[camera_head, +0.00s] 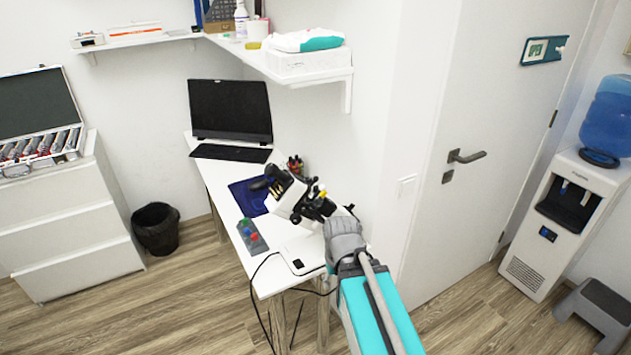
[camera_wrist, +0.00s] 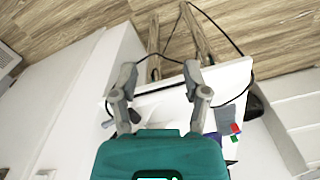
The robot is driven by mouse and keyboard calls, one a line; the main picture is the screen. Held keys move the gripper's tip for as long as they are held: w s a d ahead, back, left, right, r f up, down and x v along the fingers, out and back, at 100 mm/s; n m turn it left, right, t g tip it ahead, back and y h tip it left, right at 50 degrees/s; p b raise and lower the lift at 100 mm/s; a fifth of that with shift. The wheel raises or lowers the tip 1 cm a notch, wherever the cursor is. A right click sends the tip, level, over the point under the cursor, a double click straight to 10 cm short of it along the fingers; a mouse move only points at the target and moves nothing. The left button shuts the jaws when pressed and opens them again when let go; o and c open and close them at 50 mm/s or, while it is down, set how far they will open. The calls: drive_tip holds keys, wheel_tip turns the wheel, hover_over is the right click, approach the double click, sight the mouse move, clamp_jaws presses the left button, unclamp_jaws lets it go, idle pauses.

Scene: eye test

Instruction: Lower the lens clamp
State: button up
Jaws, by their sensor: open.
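The lens meter (camera_head: 289,194), a white instrument with black parts and a small yellow knob (camera_head: 322,193), stands on the white desk (camera_head: 222,184) in the head view. I cannot pick out its lens clamp clearly; my arm covers the instrument's lower right side. My gripper (camera_wrist: 159,78) shows in the wrist view with two grey fingers spread apart and nothing visibly held. A dark piece shows between the fingers over the desk; I cannot tell whether it belongs to the lens meter. In the head view the fingers are not distinguishable beside the instrument.
A panel with coloured buttons (camera_head: 252,236), a blue mat (camera_head: 247,197) and a laptop (camera_head: 230,110) are on the desk. A black cable (camera_head: 257,268) hangs off its front. A wall shelf (camera_head: 284,74) is above; a door (camera_head: 470,120) is at right.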

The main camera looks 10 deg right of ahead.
drive_tip(key=shift+w+y, duration=0.9)
drive_tip(key=shift+w, duration=0.3)
drive_tip(key=n+t+y+b, duration=0.3)
drive_tip(key=t+y+b, duration=0.3)
drive_tip(key=t+y, duration=0.6)
approach(316, 179)
drive_tip(key=d, duration=0.1)
drive_tip(key=d+g, duration=0.1)
drive_tip(key=d, duration=0.1)
drive_tip(key=shift+s+d+y, duration=0.3)
drive_tip(key=shift+s, duration=0.1)
drive_tip(key=shift+a+f, duration=0.1)
drive_tip(key=shift+x, duration=6.8)
drive_tip(key=shift+s+f, duration=0.1)
drive_tip(key=shift+f, duration=0.05)
